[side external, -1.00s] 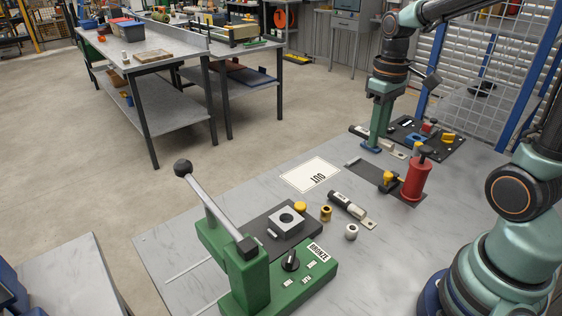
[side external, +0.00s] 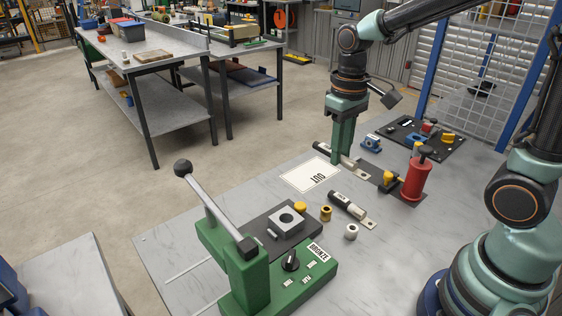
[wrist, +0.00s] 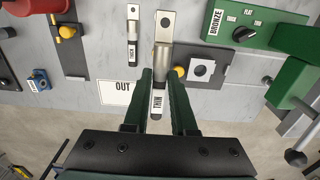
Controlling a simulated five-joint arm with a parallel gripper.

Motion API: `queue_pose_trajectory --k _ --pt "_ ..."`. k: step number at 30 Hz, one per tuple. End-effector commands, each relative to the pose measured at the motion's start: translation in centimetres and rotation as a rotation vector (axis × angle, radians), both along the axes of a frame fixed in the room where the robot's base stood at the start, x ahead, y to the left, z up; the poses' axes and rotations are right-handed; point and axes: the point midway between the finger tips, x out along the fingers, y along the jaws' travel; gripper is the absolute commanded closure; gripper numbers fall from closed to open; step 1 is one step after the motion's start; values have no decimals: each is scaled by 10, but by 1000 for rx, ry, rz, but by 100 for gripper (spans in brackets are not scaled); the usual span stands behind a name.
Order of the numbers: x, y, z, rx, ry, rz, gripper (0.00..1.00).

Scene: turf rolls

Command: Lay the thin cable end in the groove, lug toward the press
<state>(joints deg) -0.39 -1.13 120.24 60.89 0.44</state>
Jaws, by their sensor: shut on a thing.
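My gripper (side external: 342,158) is shut on the thin cable end (wrist: 157,102), which carries a THIN label. It also shows in the side view (side external: 322,148). Its metal lug (wrist: 165,26) points away from my palm in the wrist view and down-right in the side view. A dark plate (wrist: 71,62) with a yellow clamp lies beside a red cylinder (side external: 415,180). The green lever press (side external: 250,265) stands at the front left of the bench, with a dark plate and holed grey block (side external: 288,222). I cannot clearly make out a groove.
A white OUT card (side external: 308,176) lies just left of my gripper. A small blue holder (side external: 371,142) and a dark board (side external: 412,136) are behind to the right.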

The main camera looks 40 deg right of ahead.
Motion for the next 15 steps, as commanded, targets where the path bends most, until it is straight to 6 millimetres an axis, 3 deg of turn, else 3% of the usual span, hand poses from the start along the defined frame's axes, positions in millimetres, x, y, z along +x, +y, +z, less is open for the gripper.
queue_pose_trajectory --k 5,15 --pt "21 25 -12 0 3 8 100" --pt "67 118 -61 0 0 8 100"
